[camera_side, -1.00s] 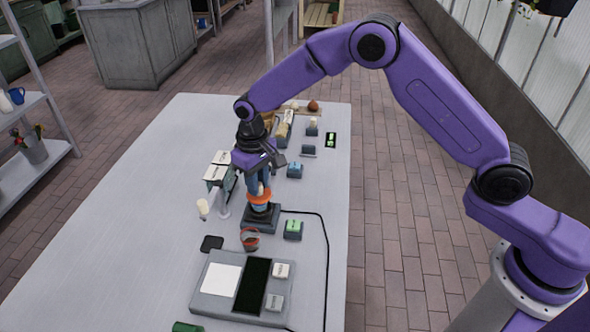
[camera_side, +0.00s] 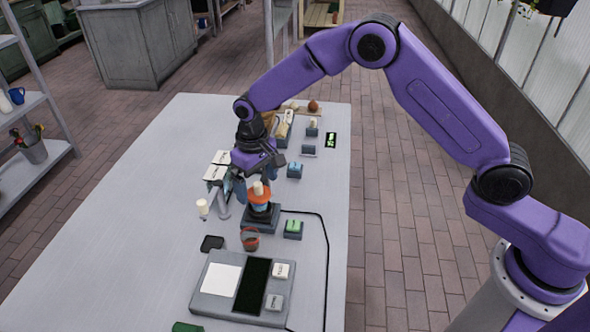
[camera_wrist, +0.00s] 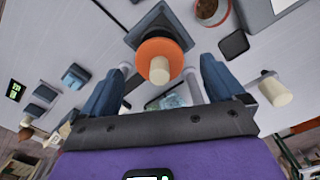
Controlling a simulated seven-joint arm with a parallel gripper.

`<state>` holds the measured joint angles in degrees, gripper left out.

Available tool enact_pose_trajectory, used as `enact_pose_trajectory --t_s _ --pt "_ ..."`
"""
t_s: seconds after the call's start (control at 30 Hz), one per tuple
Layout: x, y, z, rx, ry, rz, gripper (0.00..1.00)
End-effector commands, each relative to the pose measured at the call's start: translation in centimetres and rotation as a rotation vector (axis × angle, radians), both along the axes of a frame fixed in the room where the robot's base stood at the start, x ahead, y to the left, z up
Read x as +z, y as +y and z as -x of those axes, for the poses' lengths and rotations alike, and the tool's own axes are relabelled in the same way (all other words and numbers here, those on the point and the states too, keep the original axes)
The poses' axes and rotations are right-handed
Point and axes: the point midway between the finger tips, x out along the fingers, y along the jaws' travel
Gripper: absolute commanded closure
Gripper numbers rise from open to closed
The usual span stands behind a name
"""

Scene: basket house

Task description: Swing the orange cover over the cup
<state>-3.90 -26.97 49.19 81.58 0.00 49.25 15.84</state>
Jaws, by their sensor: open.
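The orange cover (camera_side: 259,203) is a round disc with a cream knob (camera_side: 258,187). It sits above a dark square base (camera_side: 260,217), and it also shows in the wrist view (camera_wrist: 150,49) with the knob pointing toward the camera. My gripper (camera_side: 241,188) is open beside the cover, to the left of the knob. In the wrist view its blue fingers stand apart on either side, with the knob ahead between them and free of both. A reddish cup-like container (camera_side: 250,239) stands on the table in front of the base. I cannot tell whether anything is under the cover.
A second cream knob (camera_side: 202,207) stands left of the base. A black pad (camera_side: 212,243) and a grey panel (camera_side: 206,302) with a white square lie in front. The table's left side is clear.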

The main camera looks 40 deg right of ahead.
Motion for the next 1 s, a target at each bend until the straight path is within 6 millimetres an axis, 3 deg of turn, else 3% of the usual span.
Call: enact_pose_trajectory --t_s 1.0 --pt "6.7 0.0 0.0 0.001 -0.002 -0.001 0.04"
